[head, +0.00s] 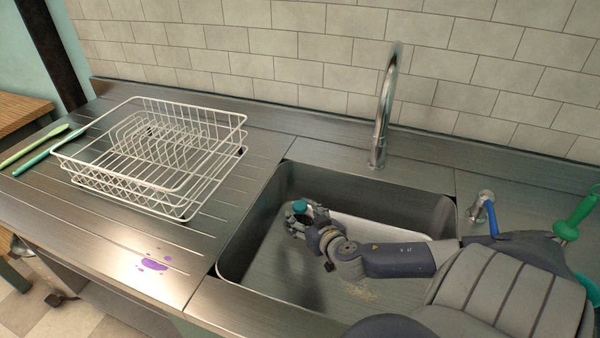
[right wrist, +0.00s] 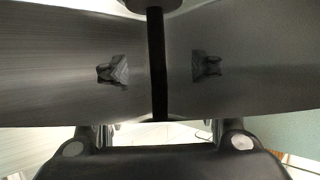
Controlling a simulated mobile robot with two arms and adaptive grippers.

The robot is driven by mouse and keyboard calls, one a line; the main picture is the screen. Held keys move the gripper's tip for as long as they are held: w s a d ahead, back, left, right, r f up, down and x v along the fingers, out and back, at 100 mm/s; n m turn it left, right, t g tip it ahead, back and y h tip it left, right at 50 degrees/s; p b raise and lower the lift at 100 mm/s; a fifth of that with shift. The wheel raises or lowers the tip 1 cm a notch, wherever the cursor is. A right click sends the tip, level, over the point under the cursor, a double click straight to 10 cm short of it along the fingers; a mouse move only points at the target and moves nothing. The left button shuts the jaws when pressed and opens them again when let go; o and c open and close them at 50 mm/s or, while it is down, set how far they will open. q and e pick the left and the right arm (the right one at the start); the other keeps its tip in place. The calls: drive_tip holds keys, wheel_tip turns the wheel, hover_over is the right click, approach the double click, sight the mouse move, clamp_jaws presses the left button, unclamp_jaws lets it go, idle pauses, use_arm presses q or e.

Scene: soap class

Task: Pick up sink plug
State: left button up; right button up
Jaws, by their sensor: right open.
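My right gripper (head: 298,218) is low inside the steel sink (head: 240,245), near its left wall, with its fingers open. A small teal round piece (head: 300,206) shows at its fingertips; I cannot tell whether it is the sink plug or whether it touches the fingers. I cannot tell for sure if these are the plug. My left gripper is not in view.
A white wire dish rack (head: 185,208) stands on the drainboard at the left. A chrome faucet (head: 384,110) rises behind the sink. A blue-handled item (head: 491,217) and a green-handled item (head: 575,218) are at the right. My right arm crosses the sink's right rim.

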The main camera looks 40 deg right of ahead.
sight(300, 218)
drive_tip(key=shift+x, duration=2.1)
drive_tip(key=shift+s, duration=0.1)
clamp_jaws()
